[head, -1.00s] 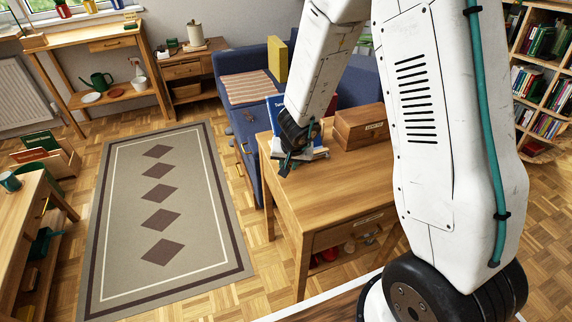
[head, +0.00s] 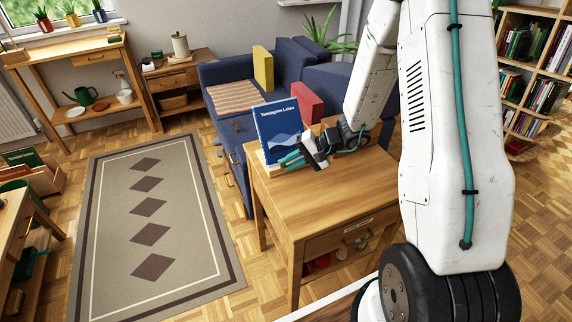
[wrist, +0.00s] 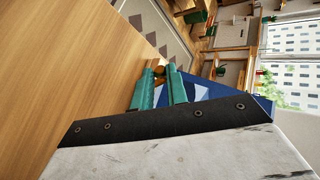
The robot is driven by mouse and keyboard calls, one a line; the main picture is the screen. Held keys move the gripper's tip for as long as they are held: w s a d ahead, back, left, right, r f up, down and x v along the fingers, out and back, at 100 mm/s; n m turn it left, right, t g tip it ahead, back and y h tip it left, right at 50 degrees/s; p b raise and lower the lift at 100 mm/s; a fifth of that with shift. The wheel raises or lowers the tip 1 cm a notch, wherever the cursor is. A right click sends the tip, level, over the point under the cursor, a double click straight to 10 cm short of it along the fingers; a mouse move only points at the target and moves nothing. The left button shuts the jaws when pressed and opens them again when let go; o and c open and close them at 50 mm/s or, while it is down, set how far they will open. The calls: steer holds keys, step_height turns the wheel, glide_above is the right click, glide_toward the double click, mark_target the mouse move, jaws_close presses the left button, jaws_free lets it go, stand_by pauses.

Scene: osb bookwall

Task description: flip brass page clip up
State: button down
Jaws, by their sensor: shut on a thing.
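The blue book (head: 275,125) stands upright and leaning slightly back on the left end of the wooden table, and its blue cover also shows in the wrist view (wrist: 215,92). A small brass page clip (wrist: 158,71) shows at the fingertips in the wrist view. My gripper (head: 283,161) lies low in front of the book's lower edge, reaching in from the right. Its teal fingers (wrist: 159,83) are closed on the brass clip. In the head view the clip is too small and hidden by the fingers to make out.
The wooden table (head: 330,190) has clear room in front of my gripper. A red block-like object (head: 307,103) shows behind the book. The blue sofa (head: 225,75) stands close behind the table, and the patterned rug (head: 150,205) lies to the left.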

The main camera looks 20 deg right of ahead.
steer(key=d+y, duration=0.1)
steer(key=d+m+y, duration=0.1)
steer(key=y, duration=0.1)
steer(key=d+t+y, duration=0.1)
steer(key=y, duration=0.1)
steer(key=shift+f+m, duration=0.3)
steer(key=shift+f, duration=0.1)
steer(key=shift+y, duration=0.3)
steer(key=c, duration=1.4)
jaws_free()
steer(key=shift+w, duration=0.1)
steer(key=v, duration=0.7)
steer(key=shift+d+r, duration=0.1)
steer(key=shift+d, duration=0.25)
